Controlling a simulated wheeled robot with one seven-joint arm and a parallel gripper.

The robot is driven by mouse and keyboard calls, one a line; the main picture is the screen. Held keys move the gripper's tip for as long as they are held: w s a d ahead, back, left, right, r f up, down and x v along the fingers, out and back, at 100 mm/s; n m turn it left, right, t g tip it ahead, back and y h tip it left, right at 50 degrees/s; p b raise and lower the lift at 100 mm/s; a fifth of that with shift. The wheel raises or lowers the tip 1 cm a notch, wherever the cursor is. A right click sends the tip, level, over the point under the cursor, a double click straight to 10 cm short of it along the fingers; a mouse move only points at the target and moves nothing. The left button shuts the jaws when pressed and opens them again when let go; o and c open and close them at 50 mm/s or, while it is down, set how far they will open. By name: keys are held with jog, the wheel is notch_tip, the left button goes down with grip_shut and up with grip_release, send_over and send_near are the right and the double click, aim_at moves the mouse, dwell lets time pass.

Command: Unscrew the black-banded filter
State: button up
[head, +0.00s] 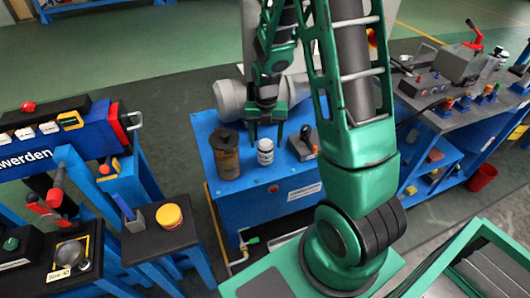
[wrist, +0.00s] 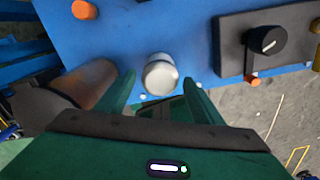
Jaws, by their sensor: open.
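A small white filter (head: 265,157) with a dark band near its top stands upright on the blue cabinet top (head: 240,185) in the head view. In the wrist view the white filter (wrist: 160,78) shows its pale round top between my finger tips; its band cannot be made out there. My gripper (head: 267,133) points down, open and empty, just above and behind the filter in the head view. In the wrist view my gripper (wrist: 159,82) has one green finger on each side of the filter, with gaps. Whether the fingers reach down to its height is unclear.
A brown canister with a dark top (head: 226,158) stands close left of the filter, near my left finger in the wrist view (wrist: 92,82). A dark box with a black knob (head: 303,146) sits to the right. A yellow-red jar (head: 169,216) stands on a separate stand.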

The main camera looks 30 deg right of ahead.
jog(key=m, duration=1.4)
jog(key=shift+m, duration=0.4)
jog(key=m, duration=0.5)
jog(key=shift+m, duration=0.3)
jog(key=m, duration=0.5)
jog(key=shift+c, duration=0.6)
jog(key=c, duration=1.1)
jog(key=shift+o, duration=0.2)
